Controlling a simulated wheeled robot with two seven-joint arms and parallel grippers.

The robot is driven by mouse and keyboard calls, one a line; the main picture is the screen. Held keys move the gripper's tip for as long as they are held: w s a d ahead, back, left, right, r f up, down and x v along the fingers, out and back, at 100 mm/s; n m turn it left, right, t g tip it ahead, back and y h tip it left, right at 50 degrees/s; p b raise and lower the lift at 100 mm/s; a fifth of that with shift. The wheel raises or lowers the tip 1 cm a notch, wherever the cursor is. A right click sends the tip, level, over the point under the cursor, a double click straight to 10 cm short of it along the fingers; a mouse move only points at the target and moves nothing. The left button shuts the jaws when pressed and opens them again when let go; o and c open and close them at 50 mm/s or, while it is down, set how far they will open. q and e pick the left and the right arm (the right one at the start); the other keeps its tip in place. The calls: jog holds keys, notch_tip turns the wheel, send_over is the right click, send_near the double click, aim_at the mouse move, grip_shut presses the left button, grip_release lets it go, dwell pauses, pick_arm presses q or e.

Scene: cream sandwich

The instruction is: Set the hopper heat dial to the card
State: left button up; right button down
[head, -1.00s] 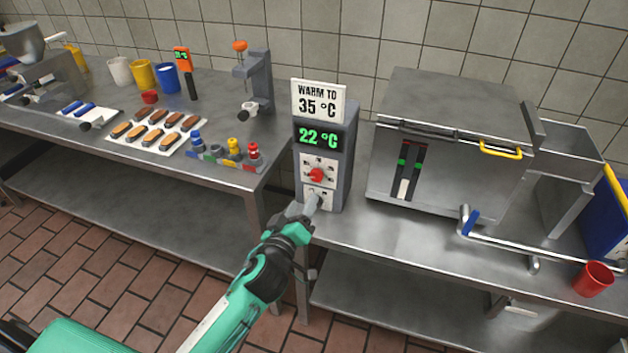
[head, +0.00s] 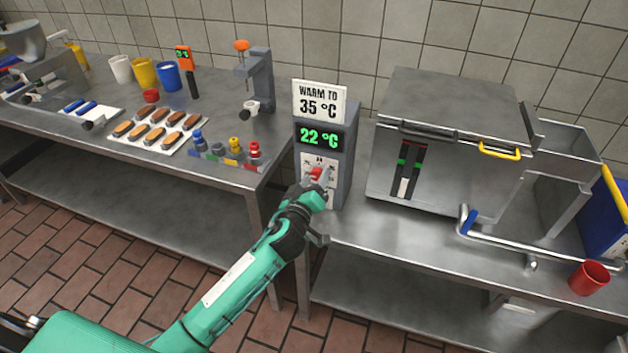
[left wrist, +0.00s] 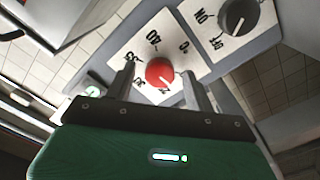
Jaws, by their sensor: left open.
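The hopper heat control box (head: 346,160) stands on the right bench, with a card (head: 319,102) on top reading "WARM TO 35 °C". Its green display (head: 320,138) reads 22 °C. The red dial (head: 316,173) is partly hidden by my left gripper (head: 322,184) in the head view. In the left wrist view the red dial (left wrist: 160,73) sits on a white numbered plate. My left gripper (left wrist: 162,85) is open, its fingers on either side of the dial; I cannot tell whether they touch it. My right gripper is not in view.
A black knob (left wrist: 238,16) on a second white plate is beside the dial. The steel hopper (head: 450,150) stands right of the box, with a pipe and blue-handled lever (head: 468,222) in front. A red cup (head: 589,278) is at the far right. Several sandwiches lie on the left bench.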

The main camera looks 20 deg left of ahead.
pick_arm(q)
jog(key=c, duration=1)
